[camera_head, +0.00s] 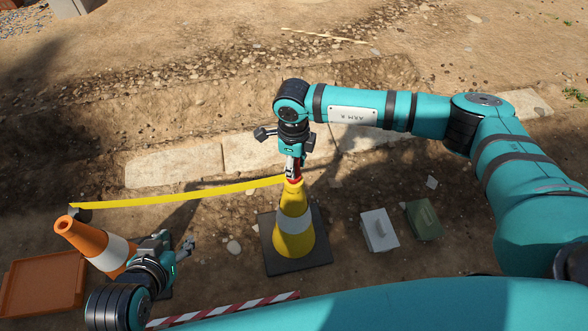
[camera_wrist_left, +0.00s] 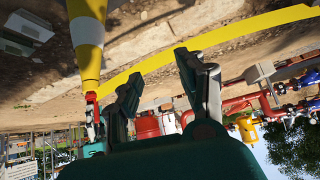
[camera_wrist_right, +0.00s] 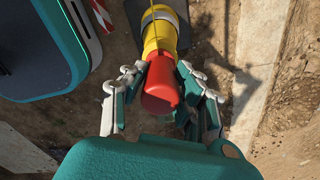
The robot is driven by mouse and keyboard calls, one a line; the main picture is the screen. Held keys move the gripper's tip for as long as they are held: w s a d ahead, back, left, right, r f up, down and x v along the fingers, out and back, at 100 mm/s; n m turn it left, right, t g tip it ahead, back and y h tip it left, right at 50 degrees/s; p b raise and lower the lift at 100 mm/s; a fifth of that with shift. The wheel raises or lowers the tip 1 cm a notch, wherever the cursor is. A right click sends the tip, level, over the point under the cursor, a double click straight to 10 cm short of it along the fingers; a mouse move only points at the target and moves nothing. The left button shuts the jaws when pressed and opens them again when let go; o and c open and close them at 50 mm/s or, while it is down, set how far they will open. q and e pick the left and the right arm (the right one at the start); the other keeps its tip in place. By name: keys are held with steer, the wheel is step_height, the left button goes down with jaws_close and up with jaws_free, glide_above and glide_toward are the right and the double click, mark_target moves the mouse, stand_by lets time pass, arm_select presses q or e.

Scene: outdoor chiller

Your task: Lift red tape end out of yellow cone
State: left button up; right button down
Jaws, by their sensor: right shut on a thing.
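The yellow cone (camera_head: 296,240) with a white band stands upright on a dark square base. The red tape end (camera_wrist_right: 160,88) is at the cone's tip, and my right gripper (camera_head: 293,170) is shut on it from above. In the right wrist view the red piece lies between the fingers, with the yellow cone (camera_wrist_right: 158,35) just beyond. I cannot tell how deep it sits in the cone. Yellow tape (camera_head: 180,194) runs from there left to the orange cone. My left gripper (camera_head: 187,246) is open and empty beside the orange cone.
The orange cone (camera_head: 82,236) with a white band leans at the left, near an orange tray (camera_head: 42,286). A grey box (camera_head: 380,230) and a green box (camera_head: 424,220) lie right of the yellow cone. A red-white striped bar (camera_head: 235,306) lies in front.

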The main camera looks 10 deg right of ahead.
steer(key=shift+r, duration=0.1)
steer(key=shift+r+p, duration=0.45)
steer(key=shift+r, duration=0.15)
steer(key=shift+r+p, duration=0.45)
steer(key=shift+r, duration=0.5)
steer(key=shift+r+p, duration=0.9)
steer(key=shift+r, duration=0.15)
arm_select(q)
steer(key=s+a+f+g+y, duration=0.1)
steer(key=s+g, duration=0.3)
steer(key=s, duration=0.4)
steer(key=shift+s+a+f+g, duration=0.15)
steer(key=shift+s+a+g, duration=0.2)
steer(key=shift+a, duration=0.55)
